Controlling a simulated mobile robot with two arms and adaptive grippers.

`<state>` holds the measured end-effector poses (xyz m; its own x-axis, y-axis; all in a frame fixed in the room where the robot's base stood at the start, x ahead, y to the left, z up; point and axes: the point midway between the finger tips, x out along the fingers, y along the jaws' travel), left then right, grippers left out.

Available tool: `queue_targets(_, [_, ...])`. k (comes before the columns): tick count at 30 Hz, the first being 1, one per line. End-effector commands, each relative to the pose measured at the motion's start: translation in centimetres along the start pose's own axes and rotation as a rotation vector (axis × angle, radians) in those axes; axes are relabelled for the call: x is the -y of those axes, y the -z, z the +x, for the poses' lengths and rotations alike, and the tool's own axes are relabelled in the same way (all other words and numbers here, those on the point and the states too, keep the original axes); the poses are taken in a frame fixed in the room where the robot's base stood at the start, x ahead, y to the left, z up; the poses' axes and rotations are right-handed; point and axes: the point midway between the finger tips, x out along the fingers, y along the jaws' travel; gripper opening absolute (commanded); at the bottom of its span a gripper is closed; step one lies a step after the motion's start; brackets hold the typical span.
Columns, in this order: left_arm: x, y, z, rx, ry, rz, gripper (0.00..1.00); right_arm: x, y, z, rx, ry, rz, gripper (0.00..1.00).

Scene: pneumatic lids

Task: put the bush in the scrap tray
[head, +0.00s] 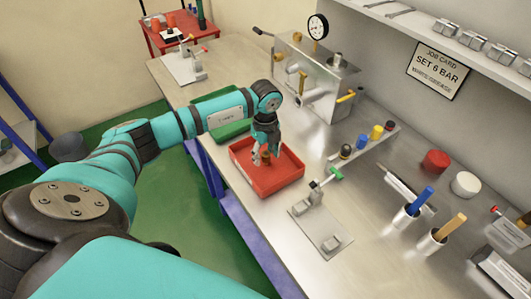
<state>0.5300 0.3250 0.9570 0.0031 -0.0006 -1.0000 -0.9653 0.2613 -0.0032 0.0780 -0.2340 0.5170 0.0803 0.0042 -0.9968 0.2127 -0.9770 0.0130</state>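The red tray (277,185) lies on the bench near its front edge, and I take it for the scrap tray. My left gripper (264,159) points down over the inside of this tray. A small brownish bush (266,158) shows between its fingertips, and the fingers look closed on it. The gripper hides part of the tray floor, and I cannot tell whether the bush touches it. My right gripper is not in view.
A green tray (233,128) lies just behind the red one, partly under my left arm. A metal block with a gauge (318,27) stands at the back. A small plate fixture (321,228) is to the right. Cups with a blue (419,200) and a tan handle stand further right.

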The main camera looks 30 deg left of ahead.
Motion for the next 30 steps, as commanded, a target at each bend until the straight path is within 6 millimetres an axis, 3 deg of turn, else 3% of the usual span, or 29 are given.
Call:
queue_targets(10, [0.1, 0.0, -1.4, 0.0, 0.004, 0.001, 0.5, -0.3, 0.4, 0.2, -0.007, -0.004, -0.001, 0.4])
queue_targets(21, [0.1, 0.0, -9.0, 0.001, 0.005, 0.0, 0.5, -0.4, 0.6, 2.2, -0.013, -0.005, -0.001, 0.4])
queue_targets(30, [0.0, 0.0, -12.2, 0.0, 0.0, 0.0, 0.5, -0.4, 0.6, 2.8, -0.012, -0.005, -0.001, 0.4])
